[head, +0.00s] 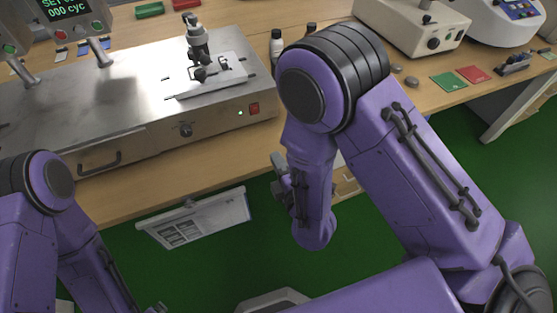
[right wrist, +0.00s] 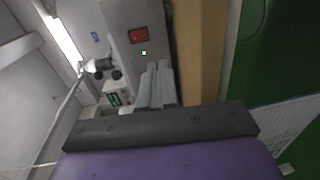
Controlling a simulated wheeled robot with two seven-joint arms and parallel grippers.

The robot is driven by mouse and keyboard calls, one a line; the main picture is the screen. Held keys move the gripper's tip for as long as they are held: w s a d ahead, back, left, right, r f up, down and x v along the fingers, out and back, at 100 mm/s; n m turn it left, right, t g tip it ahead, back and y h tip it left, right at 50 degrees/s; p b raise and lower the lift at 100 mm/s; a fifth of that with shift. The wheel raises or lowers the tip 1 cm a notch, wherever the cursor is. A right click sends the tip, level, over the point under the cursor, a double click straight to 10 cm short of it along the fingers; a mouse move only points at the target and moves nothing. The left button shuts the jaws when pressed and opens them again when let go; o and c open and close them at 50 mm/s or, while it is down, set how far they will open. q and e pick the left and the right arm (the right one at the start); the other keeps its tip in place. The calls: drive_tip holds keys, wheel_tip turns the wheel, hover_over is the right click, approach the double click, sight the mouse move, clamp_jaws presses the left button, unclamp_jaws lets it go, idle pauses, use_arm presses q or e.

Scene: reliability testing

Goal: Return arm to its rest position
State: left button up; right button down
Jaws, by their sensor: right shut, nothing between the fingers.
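My right arm (head: 409,170) is purple with black joints and stands bent in front of the table. My right gripper (head: 280,164) is grey, partly hidden behind my forearm, near the table's front edge. In the right wrist view its fingers (right wrist: 156,84) are together with nothing between them. My left arm (head: 50,210) is bent at the lower left of the head view; its gripper is not visible.
A wooden table (head: 160,180) carries a steel test machine (head: 60,110) with a fixture (head: 207,72). Bottles (head: 276,46), green (head: 449,81) and red (head: 473,74) pads stand right of it. A document board (head: 195,219) hangs at the table's front. Green floor (head: 510,170) is clear.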

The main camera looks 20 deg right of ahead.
drive_tip(key=s+d+f+m+g+h, duration=0.1)
drive_tip(key=s+d+f+m+g, duration=0.15)
drive_tip(key=f+m, duration=0.4)
drive_tip(key=s+d+f+m+g+h, duration=0.15)
drive_tip(key=d+f+m+g, duration=0.25)
drive_tip(key=m, duration=0.6)
drive_tip(key=s+d+f+m+g+h, duration=0.1)
drive_tip(key=s+d+f+m+g, duration=0.2)
drive_tip(key=s, duration=0.6)
drive_tip(key=s+d+f+m+g+h, duration=0.1)
drive_tip(key=s+d+f+m+g, duration=0.3)
drive_tip(key=s, duration=0.6)
drive_tip(key=d+f+m, duration=0.2)
drive_tip(key=d+f, duration=0.1)
drive_tip(key=shift+s+d+f, duration=0.3)
drive_tip(key=shift+f, duration=0.05)
